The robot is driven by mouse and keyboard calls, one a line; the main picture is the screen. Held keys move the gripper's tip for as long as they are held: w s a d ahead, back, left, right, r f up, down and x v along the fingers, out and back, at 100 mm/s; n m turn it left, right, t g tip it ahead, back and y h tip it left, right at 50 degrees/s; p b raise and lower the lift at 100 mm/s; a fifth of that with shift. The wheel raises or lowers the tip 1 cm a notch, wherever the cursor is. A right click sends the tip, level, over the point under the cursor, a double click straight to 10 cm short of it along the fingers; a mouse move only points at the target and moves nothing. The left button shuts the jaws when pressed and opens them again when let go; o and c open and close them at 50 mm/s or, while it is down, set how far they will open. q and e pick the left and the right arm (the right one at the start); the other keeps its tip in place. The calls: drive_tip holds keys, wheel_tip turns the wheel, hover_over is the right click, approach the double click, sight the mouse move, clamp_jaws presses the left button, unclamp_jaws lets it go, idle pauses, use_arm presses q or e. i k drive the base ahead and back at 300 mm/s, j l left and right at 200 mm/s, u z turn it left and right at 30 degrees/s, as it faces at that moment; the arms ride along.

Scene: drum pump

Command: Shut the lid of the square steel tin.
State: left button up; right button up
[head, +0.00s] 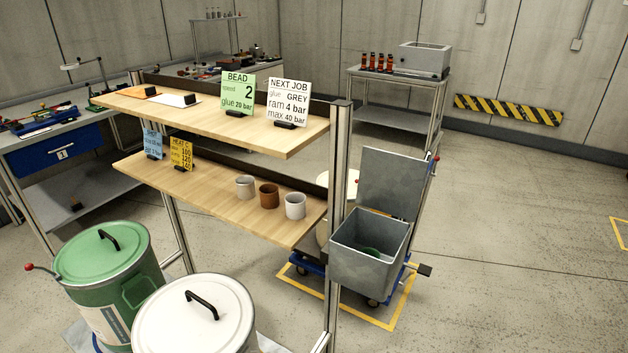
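The square steel tin (362,267) is a grey metal box on the right side of the shelf rack. Its lid (388,184) stands open, roughly upright at the tin's back edge. Something green (371,253) lies inside the tin; most of it is hidden by the front wall. Neither of my grippers is in the head view.
A wooden two-level shelf rack (206,192) with its metal post (337,200) stands left of the tin. A green drum (102,262) and a white drum (196,318) stand in front. A blue wheeled trolley (373,299) is under the tin. The floor to the right is clear.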

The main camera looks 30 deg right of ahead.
sight(391, 183)
drive_tip(key=i+l+u, duration=0.1)
drive_tip(key=l+u, duration=1.2)
drive_tip(key=k+l+u, duration=0.15)
drive_tip(key=l+u, duration=0.3)
drive_tip(key=k+l, duration=0.15)
drive_tip(key=l, duration=0.25)
drive_tip(key=k+l+u, duration=0.1)
drive_tip(key=l, duration=0.25)
drive_tip(key=k+l, duration=0.15)
drive_tip(key=l, duration=0.25)
drive_tip(key=k+l+u, duration=0.1)
drive_tip(key=l, duration=0.25)
drive_tip(key=k+l, duration=0.4)
drive_tip(key=l, duration=0.3)
drive_tip(key=u, duration=0.05)
